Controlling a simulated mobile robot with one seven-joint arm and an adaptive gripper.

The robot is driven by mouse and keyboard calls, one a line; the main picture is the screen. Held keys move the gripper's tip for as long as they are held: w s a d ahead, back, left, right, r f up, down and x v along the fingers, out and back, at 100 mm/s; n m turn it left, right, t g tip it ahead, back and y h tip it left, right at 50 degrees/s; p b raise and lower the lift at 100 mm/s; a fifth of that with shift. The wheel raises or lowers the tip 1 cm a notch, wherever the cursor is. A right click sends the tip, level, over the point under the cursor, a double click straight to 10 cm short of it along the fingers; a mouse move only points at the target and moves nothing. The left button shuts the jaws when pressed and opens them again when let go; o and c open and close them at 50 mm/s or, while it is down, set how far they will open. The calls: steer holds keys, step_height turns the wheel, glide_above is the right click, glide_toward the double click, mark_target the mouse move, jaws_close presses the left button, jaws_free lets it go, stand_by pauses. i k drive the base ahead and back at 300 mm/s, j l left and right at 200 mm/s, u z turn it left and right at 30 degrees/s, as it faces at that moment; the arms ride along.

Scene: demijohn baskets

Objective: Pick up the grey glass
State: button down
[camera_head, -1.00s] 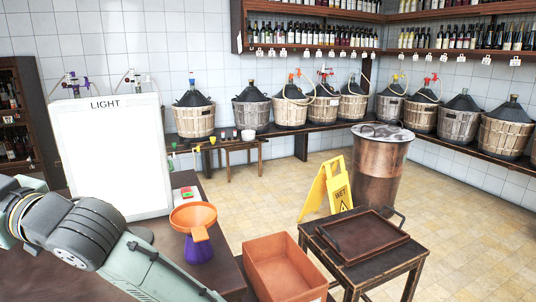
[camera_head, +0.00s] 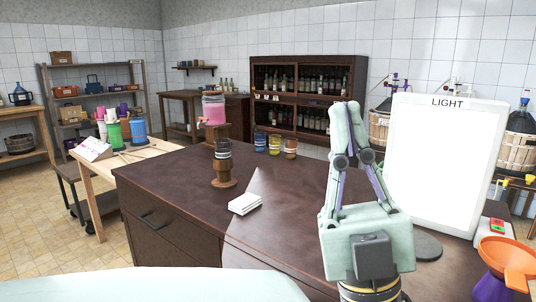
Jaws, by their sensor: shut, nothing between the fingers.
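A grey glass (camera_head: 222,148) sits on top of a small wooden stand (camera_head: 223,175) on the dark table, left of the picture's middle. It looks upright, dark and see-through. My gripper (camera_head: 348,112) is in the right half, over the near right part of the table, with its fingers pointing away from me. It is shut and empty. It is well to the right of the grey glass and apart from it.
Blue, yellow and brown glasses (camera_head: 274,143) stand in a row at the table's far edge. A pink dispenser (camera_head: 213,108) stands on a wooden block. White cards (camera_head: 245,204) lie in front of the stand. A light panel (camera_head: 440,160) and orange funnel (camera_head: 507,258) are at right.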

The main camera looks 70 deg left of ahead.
mark_target(222, 146)
steer(key=u, duration=2.5)
